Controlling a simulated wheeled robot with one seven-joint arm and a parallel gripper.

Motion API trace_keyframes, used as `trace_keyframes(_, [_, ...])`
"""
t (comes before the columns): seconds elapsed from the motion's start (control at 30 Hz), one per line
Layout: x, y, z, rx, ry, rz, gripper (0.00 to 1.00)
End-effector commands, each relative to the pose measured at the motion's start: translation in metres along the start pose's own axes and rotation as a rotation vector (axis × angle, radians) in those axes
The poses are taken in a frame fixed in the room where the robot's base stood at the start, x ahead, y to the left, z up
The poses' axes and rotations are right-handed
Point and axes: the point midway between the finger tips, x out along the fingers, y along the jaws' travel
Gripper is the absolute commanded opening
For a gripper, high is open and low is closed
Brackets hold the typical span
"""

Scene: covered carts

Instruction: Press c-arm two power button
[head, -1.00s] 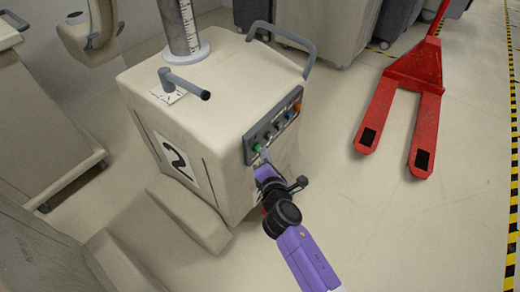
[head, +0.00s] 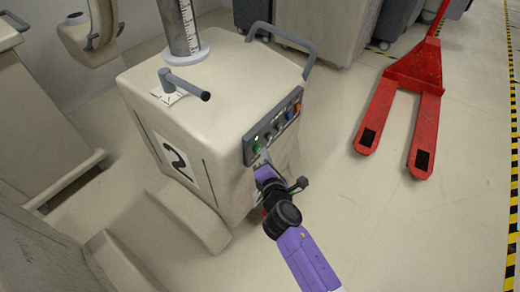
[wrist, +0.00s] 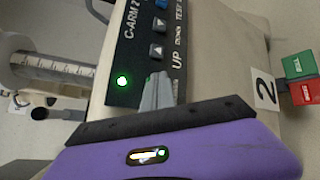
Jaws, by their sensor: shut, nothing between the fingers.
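The cart marked "2" (head: 135,85) has a dark control panel (head: 290,107) on its right side. The wrist view shows "C-ARM 2" on the panel (wrist: 128,55), with UP and DOWN labels. The green power button (head: 257,148) is at the panel's near end. A small green lamp glows beside it (head: 256,138), and it is bright in the wrist view (wrist: 123,81). My gripper (head: 265,158) is shut and empty, its tips (wrist: 158,78) at the panel near the green button. The fingers hide the button in the wrist view; I cannot tell whether they touch it.
A grey handle (head: 283,38) rises behind the panel, and a lever (head: 185,84) sticks out on top. A red pallet jack (head: 408,80) stands to the right. Another covered cart (head: 35,120) is at the left. The floor right of my arm is clear.

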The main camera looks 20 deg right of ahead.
Motion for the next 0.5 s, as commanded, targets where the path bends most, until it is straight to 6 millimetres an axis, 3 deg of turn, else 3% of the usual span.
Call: trace_keyframes(0.5, [-0.0075,-0.0053,0.0058,0.0,-0.001,-0.001,0.0])
